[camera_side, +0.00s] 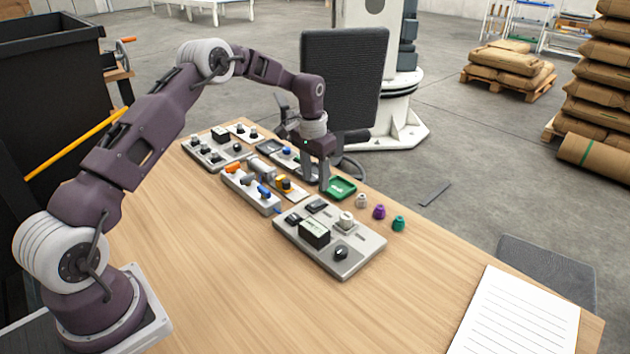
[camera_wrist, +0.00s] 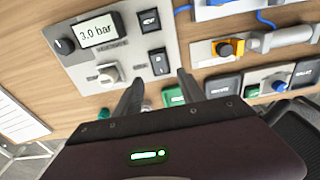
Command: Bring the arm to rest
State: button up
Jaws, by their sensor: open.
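My gripper (camera_side: 318,184) hangs pointing down from the bent arm, over the far edge of the wooden table, next to a green tray (camera_side: 341,187). In the wrist view, the two fingers of my gripper (camera_wrist: 159,88) stand apart with nothing held between them. The grey panel with a display (camera_wrist: 98,38) reading 3.0 bar lies just beyond the fingers. The green tray (camera_wrist: 174,96) shows partly, between and beside the fingers. I cannot tell the exact height of the fingertips above the table.
The display panel (camera_side: 340,262) and several other control panels lie around my gripper. A paper sheet (camera_side: 520,315) lies at right. The table's near middle (camera_side: 215,285) is clear.

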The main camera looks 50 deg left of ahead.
jog(key=s+d+r+t, duration=0.1)
jog(key=s+d+r, duration=0.2)
jog(key=s+r, duration=0.35)
jog(key=s+d+r+t+y, duration=0.1)
jog(key=s+d+r, duration=0.3)
jog(key=r, duration=0.5)
jog(key=s+d+r, duration=0.3)
jog(key=s+r, duration=0.2)
jog(key=r, duration=0.3)
jog(key=s+d+t, duration=0.1)
jog(key=s+d, duration=0.1)
jog(key=s, duration=0.9)
jog(key=s+d+t+h, duration=0.1)
jog(key=s+d, duration=0.2)
jog(key=s, duration=0.8)
jog(key=shift+s+f+t, duration=0.4)
jog(key=shift+d, duration=0.1)
